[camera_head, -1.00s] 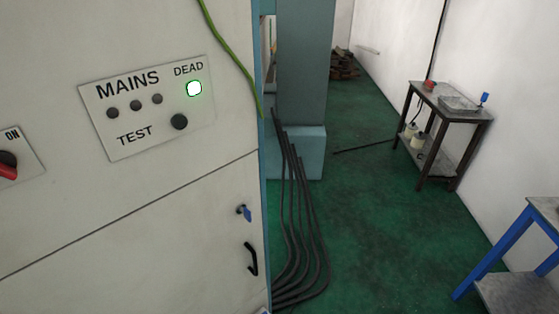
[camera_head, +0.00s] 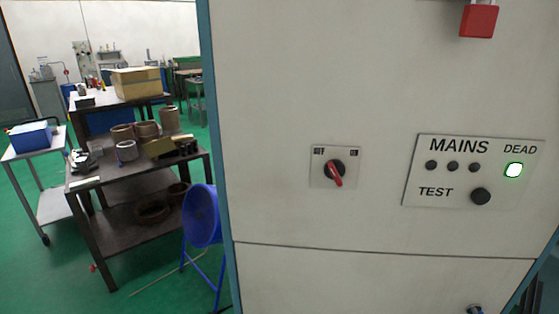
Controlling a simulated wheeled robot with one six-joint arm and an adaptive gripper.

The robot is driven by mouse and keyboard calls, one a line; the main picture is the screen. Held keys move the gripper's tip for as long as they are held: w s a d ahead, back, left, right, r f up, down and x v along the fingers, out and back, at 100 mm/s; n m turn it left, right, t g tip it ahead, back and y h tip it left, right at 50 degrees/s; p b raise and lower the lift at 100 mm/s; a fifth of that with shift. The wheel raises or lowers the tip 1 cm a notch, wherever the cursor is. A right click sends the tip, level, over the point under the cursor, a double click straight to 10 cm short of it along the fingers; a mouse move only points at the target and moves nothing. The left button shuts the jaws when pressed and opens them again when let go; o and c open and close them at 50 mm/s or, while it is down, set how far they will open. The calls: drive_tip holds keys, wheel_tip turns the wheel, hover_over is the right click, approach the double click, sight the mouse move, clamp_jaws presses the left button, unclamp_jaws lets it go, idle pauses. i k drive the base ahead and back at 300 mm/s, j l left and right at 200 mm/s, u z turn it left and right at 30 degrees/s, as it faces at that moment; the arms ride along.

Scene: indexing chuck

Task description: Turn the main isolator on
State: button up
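The isolator switch (camera_head: 335,173) is a red lever on a dark round base, on a small pale plate (camera_head: 318,180) on the front of a cream cabinet. The lever slants from upper left to lower right, its long end pointing down. Small labels sit at the plate's top corners; they are too blurred to read surely. To its right is the MAINS panel (camera_head: 415,192) with several dark round lamps, a black TEST button (camera_head: 480,196) and a lit green-edged DEAD lamp (camera_head: 514,170). My gripper is not in view.
A red block (camera_head: 478,20) hangs on the cabinet's upper right. A blue round-drummed stand (camera_head: 203,215) is close left of the cabinet. Further left are a dark workbench (camera_head: 110,215) with pots and a trolley (camera_head: 52,205) with a blue box. Green floor (camera_head: 25,260) shows between them.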

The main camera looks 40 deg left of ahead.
sight(334, 169)
drive_tip(key=u, duration=0.9)
